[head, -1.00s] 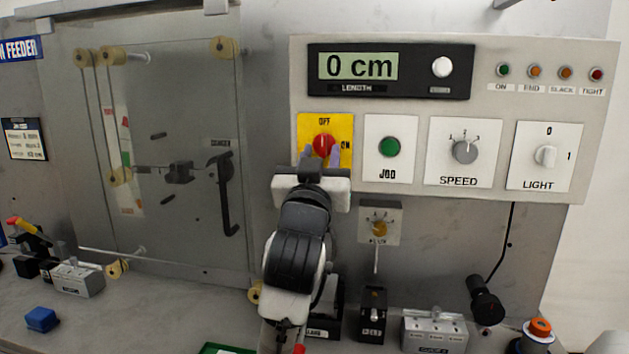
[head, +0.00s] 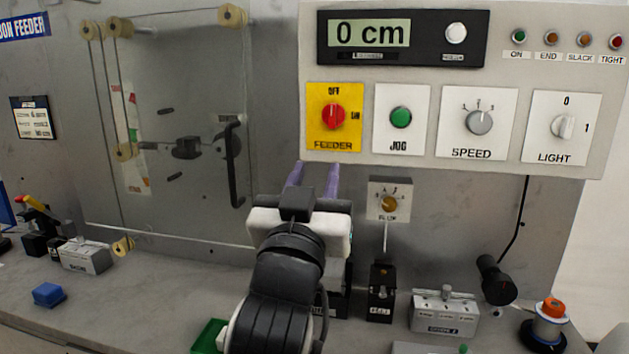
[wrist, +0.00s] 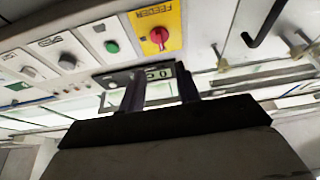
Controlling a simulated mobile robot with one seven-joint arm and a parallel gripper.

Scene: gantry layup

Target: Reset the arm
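My gripper (head: 313,181) is in front of the machine panel, just below the yellow feeder plate, in the head view. Its two purple fingers point up and stand apart with nothing visible between them. They also show in the wrist view (wrist: 160,90), apart and empty. The red feeder knob (head: 333,116) sits on its yellow plate above the fingers, clear of them. The knob also shows in the wrist view (wrist: 159,37). My arm hides part of the bench below.
The control panel holds a green jog button (head: 400,117), a speed knob (head: 479,122) and a light switch (head: 563,126). Below are a small knob box (head: 389,199), a black lamp (head: 497,280) and a grey block (head: 444,314). A blue block (head: 48,294) lies at left.

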